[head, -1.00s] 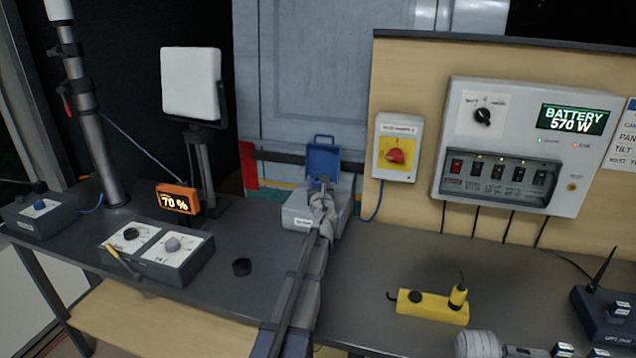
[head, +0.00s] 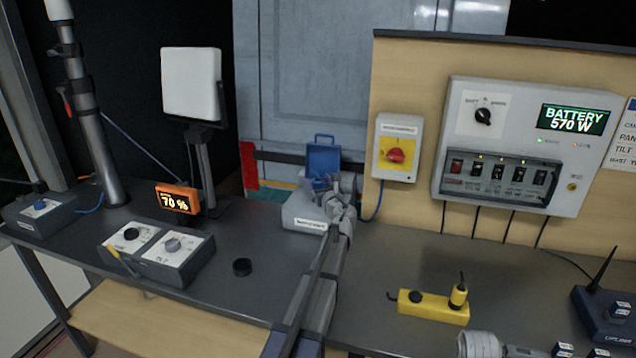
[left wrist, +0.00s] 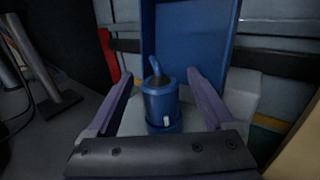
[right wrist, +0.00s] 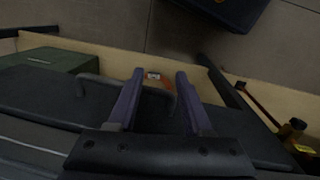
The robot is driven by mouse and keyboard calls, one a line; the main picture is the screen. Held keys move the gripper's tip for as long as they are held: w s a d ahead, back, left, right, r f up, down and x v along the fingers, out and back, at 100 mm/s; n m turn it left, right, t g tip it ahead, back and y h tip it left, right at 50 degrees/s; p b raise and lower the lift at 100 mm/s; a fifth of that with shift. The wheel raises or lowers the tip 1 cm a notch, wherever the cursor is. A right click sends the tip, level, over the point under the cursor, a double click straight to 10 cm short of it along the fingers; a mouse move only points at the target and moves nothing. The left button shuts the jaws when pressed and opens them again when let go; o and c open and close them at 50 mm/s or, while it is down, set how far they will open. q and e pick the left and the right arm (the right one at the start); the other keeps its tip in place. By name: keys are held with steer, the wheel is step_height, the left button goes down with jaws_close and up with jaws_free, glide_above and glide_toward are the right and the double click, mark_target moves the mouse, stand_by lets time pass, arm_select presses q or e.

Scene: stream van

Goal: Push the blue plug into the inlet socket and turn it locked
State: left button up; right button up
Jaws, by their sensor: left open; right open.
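The blue plug (left wrist: 160,101) stands upright at the inlet socket (left wrist: 172,127), with its cable bending up from its top. A small white mark shows low on its side. How deep it sits and whether it is turned locked I cannot tell. The raised blue lid (head: 323,160) stands behind it on the grey inlet box (head: 303,212); it also shows in the left wrist view (left wrist: 186,40). My left gripper (left wrist: 160,76) is open, its fingers on either side of the plug with gaps. My right gripper (right wrist: 159,74) is open and empty, away from the inlet.
A red rotary switch (head: 396,156) is on the wall right of the inlet. A green case (right wrist: 45,60) is near my right gripper.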

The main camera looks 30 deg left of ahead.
arm_select(q)
steer(key=v, duration=0.8)
steer(key=shift+w, duration=0.1)
stand_by(0.5)
